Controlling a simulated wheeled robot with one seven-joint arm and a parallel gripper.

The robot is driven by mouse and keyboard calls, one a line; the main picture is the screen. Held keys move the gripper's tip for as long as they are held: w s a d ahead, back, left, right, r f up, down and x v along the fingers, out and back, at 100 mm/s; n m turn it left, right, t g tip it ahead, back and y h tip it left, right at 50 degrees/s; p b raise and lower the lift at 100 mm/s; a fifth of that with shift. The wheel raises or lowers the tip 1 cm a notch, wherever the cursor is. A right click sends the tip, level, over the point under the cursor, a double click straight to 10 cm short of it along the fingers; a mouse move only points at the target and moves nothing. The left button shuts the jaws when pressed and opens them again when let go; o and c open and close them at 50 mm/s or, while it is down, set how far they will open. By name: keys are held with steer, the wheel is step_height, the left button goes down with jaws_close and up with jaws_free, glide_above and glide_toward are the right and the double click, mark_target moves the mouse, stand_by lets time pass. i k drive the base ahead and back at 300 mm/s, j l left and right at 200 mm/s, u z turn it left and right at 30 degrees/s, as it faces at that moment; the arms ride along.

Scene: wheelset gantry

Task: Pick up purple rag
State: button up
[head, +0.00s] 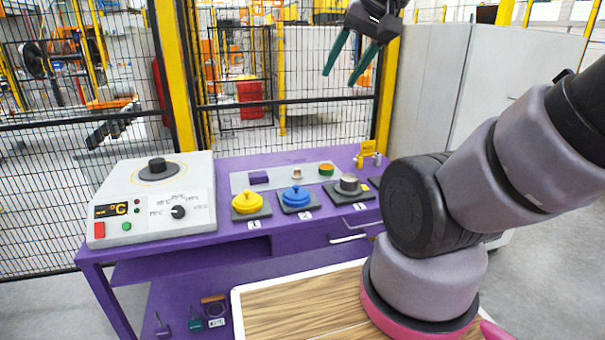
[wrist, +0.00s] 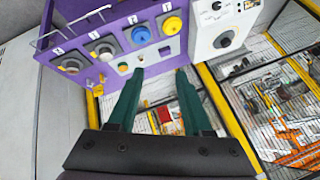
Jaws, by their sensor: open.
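A small flat purple piece (head: 259,177), likely the purple rag, lies at the left end of a grey plate (head: 240,183) on the purple table. In the wrist view a small dark purple patch (wrist: 165,50) shows on the plate, just beyond the fingertips. My gripper (head: 340,80) is open and empty, high above and behind the table, with its green fingers pointing down and left. The open fingers also show in the wrist view (wrist: 160,72), clear of the table.
A white control box (head: 150,200) stands at the table's left. A green-orange button (head: 326,169) shares the plate. A mesh fence (head: 280,110) stands behind.

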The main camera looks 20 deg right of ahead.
mark_target(258, 176)
steer(key=i+j, duration=0.1)
steer(key=i, duration=0.4)
steer(key=i+j, duration=0.15)
steer(key=i, duration=0.3)
